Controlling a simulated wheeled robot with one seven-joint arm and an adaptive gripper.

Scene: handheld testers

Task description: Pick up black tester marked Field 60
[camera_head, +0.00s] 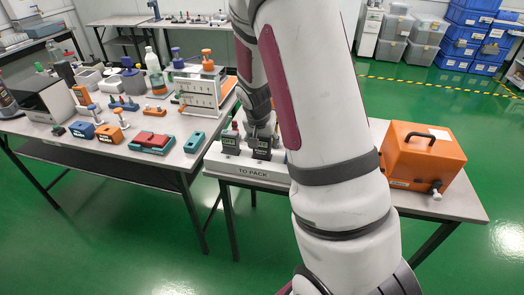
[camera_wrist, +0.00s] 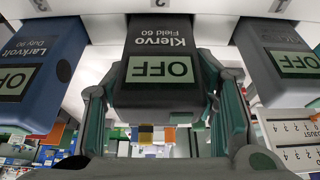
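The black tester marked "Klervo Field 60" (camera_wrist: 160,40) stands in the middle of the wrist view, its display reading OFF upside down. In the head view, a dark tester (camera_head: 262,148) stands in the white "TO PACK" rack (camera_head: 222,163) under my gripper (camera_head: 262,124). In the wrist view my gripper (camera_wrist: 160,95) has one finger on each side of the black tester, very close to its sides. I cannot tell whether the fingers press on it. The tester's lower end is hidden.
A blue tester marked "Larkvolt" (camera_wrist: 42,70) stands close on the left in the wrist view, and a grey tester (camera_wrist: 282,65) close on the right. An orange case (camera_head: 422,155) sits right of my arm. The left table (camera_head: 95,158) carries several tools and bottles.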

